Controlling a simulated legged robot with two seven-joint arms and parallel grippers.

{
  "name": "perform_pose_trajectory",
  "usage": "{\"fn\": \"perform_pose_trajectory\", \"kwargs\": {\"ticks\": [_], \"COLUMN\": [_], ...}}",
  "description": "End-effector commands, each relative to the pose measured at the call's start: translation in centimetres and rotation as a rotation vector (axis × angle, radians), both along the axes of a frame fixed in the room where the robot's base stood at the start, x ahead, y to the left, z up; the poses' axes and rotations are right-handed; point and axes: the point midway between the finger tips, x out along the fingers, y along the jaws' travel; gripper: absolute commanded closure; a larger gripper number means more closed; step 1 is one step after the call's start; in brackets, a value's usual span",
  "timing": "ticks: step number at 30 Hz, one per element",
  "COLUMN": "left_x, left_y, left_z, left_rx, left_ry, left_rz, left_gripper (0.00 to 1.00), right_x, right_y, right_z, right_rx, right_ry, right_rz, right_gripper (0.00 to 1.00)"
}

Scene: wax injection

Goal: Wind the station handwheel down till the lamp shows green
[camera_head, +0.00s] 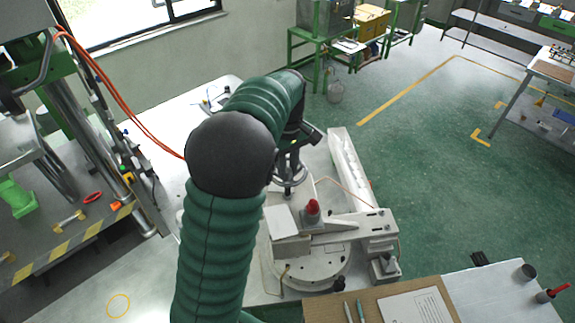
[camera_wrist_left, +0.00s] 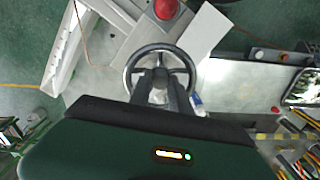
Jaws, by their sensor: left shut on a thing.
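The handwheel (camera_wrist_left: 188,58) is a grey ring with spokes, upper middle in the left wrist view. In the head view its rim (camera_head: 300,181) shows partly below my left gripper (camera_head: 289,160). My left gripper (camera_wrist_left: 160,88) is shut on the handwheel near its hub; the arm hides part of the contact in the head view. The lamp (camera_head: 312,207) is a red dome on the white station (camera_head: 375,226). It also looks red in the left wrist view (camera_wrist_left: 167,9). My right gripper is in neither view.
A brown board (camera_head: 325,308) with pens and a paper sheet (camera_head: 418,306) lies on the near table. A machine with orange hoses (camera_head: 108,88) stands at left. A white angled channel (camera_head: 348,170) lies right of the handwheel. Green floor (camera_head: 430,170) is open at right.

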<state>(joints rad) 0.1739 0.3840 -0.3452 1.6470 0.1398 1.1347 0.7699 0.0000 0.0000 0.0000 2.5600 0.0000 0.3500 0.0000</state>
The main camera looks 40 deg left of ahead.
Motion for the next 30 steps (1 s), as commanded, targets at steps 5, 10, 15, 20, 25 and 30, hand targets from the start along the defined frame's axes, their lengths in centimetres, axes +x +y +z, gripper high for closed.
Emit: {"fn": "perform_pose_trajectory", "kwargs": {"ticks": [5, 10, 15, 20, 25, 30], "left_x": [-0.14, -0.13, -0.11, -0.09, -0.07, -0.04], "left_y": [-0.23, -0.23, -0.24, -0.25, -0.23, -0.12], "left_z": [-0.3, -0.32, -0.32, -0.32, -0.28, -0.15], "left_rx": [-0.006, -0.005, -0.005, -0.005, -0.005, -0.002], "left_ry": [0.009, 0.009, 0.008, 0.008, 0.006, 0.003], "left_rz": [0.064, 0.093, 0.1, 0.099, 0.098, 0.099], "left_gripper": [1.0, 1.0, 1.0, 1.0, 0.68, 0.68], "right_x": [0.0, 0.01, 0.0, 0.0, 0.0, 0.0], "right_y": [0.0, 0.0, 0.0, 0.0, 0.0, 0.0], "right_z": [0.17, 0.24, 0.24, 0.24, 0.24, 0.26], "right_rx": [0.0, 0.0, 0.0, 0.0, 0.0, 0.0], "right_ry": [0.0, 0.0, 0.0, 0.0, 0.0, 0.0], "right_rz": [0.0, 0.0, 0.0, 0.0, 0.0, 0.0], "right_gripper": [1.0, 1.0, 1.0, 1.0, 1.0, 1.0]}}
